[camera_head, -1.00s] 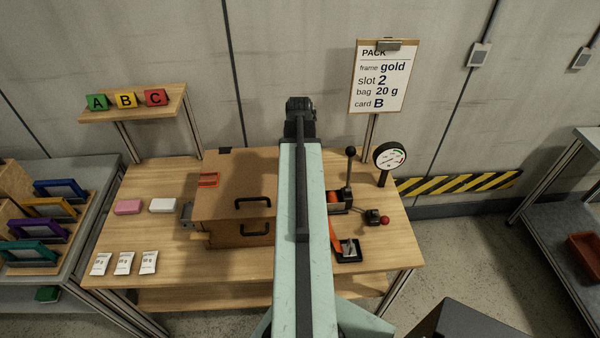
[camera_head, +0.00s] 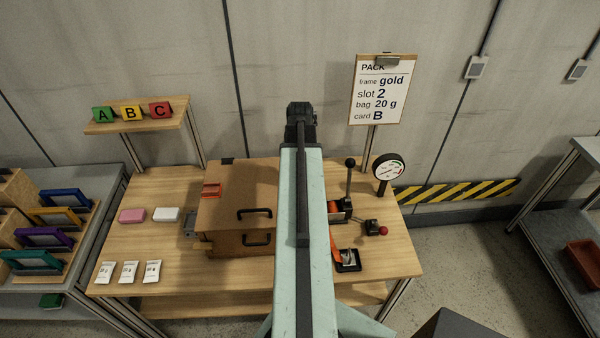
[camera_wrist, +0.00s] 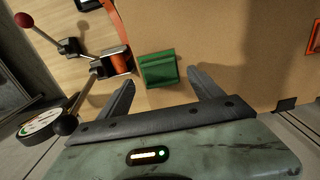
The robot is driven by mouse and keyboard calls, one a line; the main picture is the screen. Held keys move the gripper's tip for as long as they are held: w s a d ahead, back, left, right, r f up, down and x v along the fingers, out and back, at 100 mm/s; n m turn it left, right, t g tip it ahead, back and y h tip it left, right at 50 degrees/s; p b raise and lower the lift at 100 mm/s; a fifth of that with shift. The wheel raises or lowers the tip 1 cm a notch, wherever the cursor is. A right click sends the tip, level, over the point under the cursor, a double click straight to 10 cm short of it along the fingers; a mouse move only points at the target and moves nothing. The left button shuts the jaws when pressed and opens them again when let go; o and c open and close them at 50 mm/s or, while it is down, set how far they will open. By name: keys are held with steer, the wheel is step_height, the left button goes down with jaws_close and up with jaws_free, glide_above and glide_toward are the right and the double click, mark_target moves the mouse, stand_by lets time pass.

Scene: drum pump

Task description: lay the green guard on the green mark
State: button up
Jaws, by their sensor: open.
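A green piece (camera_wrist: 158,70), which looks like the green guard, lies on the brown box near its edge in the wrist view. It has a raised lip and a lighter strip along one side. My gripper (camera_wrist: 161,80) is open, with one finger on each side of the green piece's near end. I cannot tell whether the fingers touch it. In the head view my gripper (camera_head: 301,112) is at the far end of my arm, and the arm hides the green piece. I cannot make out a separate green mark.
The brown box (camera_head: 232,213) has black handles and an orange outline (camera_head: 211,190) on top. Close by are a black-knobbed lever (camera_head: 349,188), a gauge (camera_head: 387,168) and a red-knobbed lever (camera_head: 382,230). White bags (camera_head: 129,271) lie at the table's front left.

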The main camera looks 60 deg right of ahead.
step_height(320, 180, up, 9)
steer(key=p, duration=0.7)
steer(key=shift+f, duration=0.1)
steer(key=w+a+n, duration=0.3)
steer(key=w+a, duration=0.6)
steer(key=a, duration=0.3)
steer(key=w+a+n, duration=0.2)
steer(key=w+a, duration=0.7)
steer(key=a, duration=0.2)
steer(key=w+a+n, duration=0.2)
steer(key=a+n, duration=0.1)
steer(key=a, duration=1)
steer(key=w+a+n, duration=0.1)
steer(key=a+n, duration=0.1)
steer(key=a, duration=1.1)
steer(key=shift+w+a+n, duration=0.35)
steer(key=shift+n, duration=0.05)
